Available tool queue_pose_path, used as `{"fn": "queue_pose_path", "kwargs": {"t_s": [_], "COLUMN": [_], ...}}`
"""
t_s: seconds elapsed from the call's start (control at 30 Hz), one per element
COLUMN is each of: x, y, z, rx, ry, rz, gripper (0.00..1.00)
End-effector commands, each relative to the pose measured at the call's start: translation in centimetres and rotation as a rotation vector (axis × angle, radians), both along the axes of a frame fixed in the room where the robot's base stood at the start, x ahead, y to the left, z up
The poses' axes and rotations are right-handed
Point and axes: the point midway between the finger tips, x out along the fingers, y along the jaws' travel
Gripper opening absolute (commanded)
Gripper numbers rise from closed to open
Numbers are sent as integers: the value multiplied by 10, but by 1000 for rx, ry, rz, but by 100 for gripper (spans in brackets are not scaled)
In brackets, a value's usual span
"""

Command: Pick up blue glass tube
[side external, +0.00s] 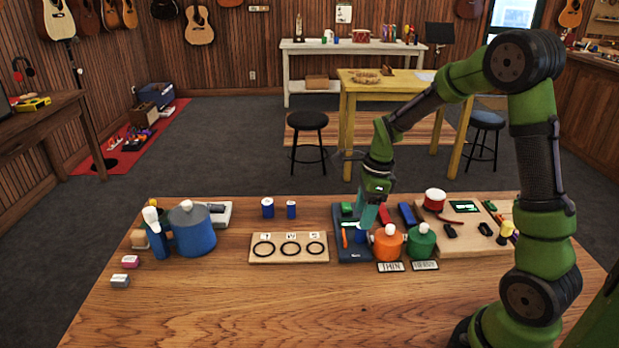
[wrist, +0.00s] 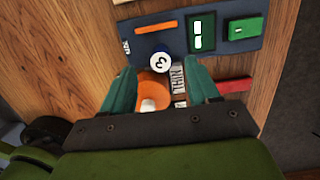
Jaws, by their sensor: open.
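My gripper (side external: 368,217) is open, pointing down over the dark blue tray (side external: 350,256). In the wrist view its two teal fingers (wrist: 162,68) are spread apart with nothing clamped between them. A small blue cylinder (side external: 361,233) shows right below the fingertips in the side view, partly hidden by them. In the wrist view a round white cap marked 3 (wrist: 160,62) lies between and just beyond the fingertips; its body is hidden under it. Two more blue cylinders with pale tops, one wider (side external: 267,208) and one narrower (side external: 291,210), stand upright behind the ring board. I cannot tell which is glass.
An orange pot (side external: 387,244) and a green pot (side external: 421,243) stand close right of my gripper, with label plates in front. The ring board (side external: 289,256) lies left of the tray. A large blue pot (side external: 192,232) stands far left. The table's front middle is clear.

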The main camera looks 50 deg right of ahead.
Motion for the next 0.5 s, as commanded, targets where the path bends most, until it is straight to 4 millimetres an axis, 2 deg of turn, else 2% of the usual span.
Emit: {"fn": "queue_pose_path", "kwargs": {"t_s": [0.17,0.33,0.5], "x": [0,1,3], "y": [0,1,2], "z": [-13,-40,-55], "rx": [1,2,1], "ry": [2,4,1], "rz": [-2,0,-1], "gripper": [60,60,60]}}
